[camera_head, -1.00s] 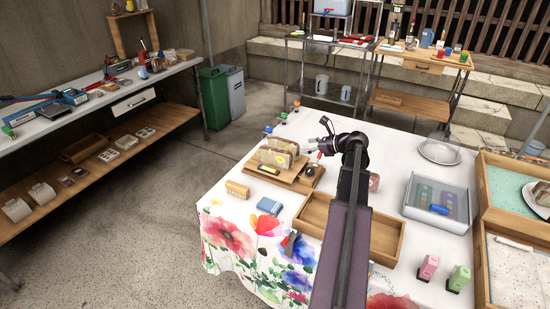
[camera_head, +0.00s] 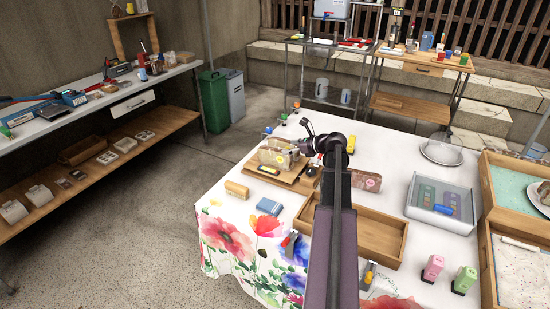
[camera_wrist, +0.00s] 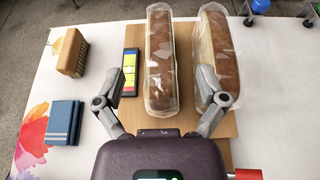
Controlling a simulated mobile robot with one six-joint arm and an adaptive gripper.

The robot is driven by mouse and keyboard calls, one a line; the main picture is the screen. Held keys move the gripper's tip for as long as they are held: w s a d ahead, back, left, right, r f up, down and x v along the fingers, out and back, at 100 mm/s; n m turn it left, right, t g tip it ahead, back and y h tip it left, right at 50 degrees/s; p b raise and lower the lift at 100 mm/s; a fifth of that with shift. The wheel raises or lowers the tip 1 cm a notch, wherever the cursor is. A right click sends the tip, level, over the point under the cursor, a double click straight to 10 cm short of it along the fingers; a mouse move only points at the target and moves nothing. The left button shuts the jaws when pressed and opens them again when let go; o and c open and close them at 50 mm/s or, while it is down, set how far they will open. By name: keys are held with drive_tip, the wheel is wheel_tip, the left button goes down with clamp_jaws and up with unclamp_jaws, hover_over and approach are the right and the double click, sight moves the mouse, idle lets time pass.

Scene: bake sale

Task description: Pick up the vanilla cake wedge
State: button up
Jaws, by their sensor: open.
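Two clear-wrapped cake pieces with brown tops and pale sides stand on a wooden board (camera_head: 258,178). In the wrist view, the left piece (camera_wrist: 161,70) lies between my fingers and the right piece (camera_wrist: 218,45) has my right finger over it. I cannot tell which is vanilla. My gripper (camera_wrist: 158,78) is open above the board, one finger on each side of the left piece; any contact is unclear. In the head view, my gripper (camera_head: 308,138) is at the board's far right side. Another cake piece (camera_head: 544,192) sits on a plate at the right edge.
A brush (camera_wrist: 73,52) and folded blue cloth (camera_wrist: 63,122) lie further left. An empty wooden tray (camera_head: 375,223) and grey bin (camera_head: 440,203) stand to the right. The table's left edge is near.

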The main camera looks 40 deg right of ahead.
sight(276, 148)
drive_tip(key=shift+w+f, duration=0.1)
drive_tip(key=shift+b+x, duration=1)
drive_tip(key=shift+x, duration=1.45)
drive_tip(key=c, duration=0.8)
